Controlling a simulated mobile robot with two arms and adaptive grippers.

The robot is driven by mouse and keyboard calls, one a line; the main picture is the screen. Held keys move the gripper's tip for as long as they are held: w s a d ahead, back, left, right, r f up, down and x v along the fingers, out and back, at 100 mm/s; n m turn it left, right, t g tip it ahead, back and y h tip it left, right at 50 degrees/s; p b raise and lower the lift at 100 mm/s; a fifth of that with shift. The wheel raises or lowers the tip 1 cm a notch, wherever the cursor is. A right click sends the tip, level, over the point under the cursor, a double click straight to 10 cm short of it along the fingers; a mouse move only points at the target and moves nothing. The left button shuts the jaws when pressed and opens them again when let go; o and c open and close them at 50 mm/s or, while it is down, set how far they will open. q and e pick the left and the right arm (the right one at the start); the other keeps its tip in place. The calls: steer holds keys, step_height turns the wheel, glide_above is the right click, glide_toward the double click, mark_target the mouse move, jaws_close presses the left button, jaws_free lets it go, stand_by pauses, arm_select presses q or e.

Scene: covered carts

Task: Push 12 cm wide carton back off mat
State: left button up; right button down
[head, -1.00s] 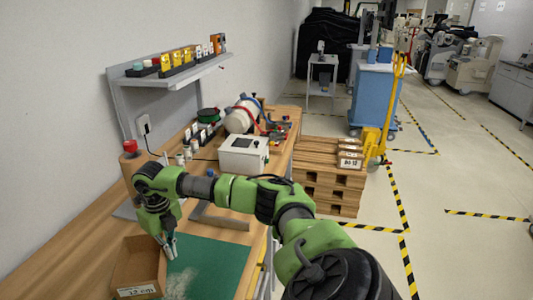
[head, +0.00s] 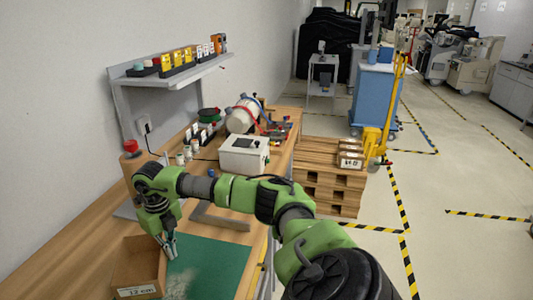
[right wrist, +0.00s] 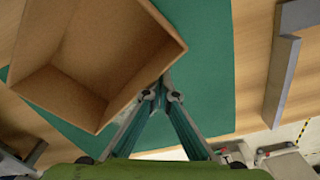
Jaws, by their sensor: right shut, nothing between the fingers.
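The open-topped brown carton (head: 128,262) labelled "12 cm" stands at the lower left of the head view, on the left part of the green mat (head: 225,268). In the right wrist view the carton (right wrist: 100,55) looks empty, with mat (right wrist: 205,60) showing on both sides of it. My right gripper (head: 170,248) is shut and empty. Its fingertips (right wrist: 162,88) are close beside the carton's right side, over the mat; whether they touch it I cannot tell. My left gripper is out of view.
A grey bracket (head: 220,220) lies on the bench behind the mat. A white box (head: 243,155), small jars and a red-topped post (head: 130,148) stand farther back. A wall shelf (head: 180,76) is above. Bare wood (head: 70,260) lies left of the carton.

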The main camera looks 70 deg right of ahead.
step_height(320, 180, up, 8)
steer(key=p, duration=0.5)
steer(key=shift+p, duration=0.35)
stand_by(0.5)
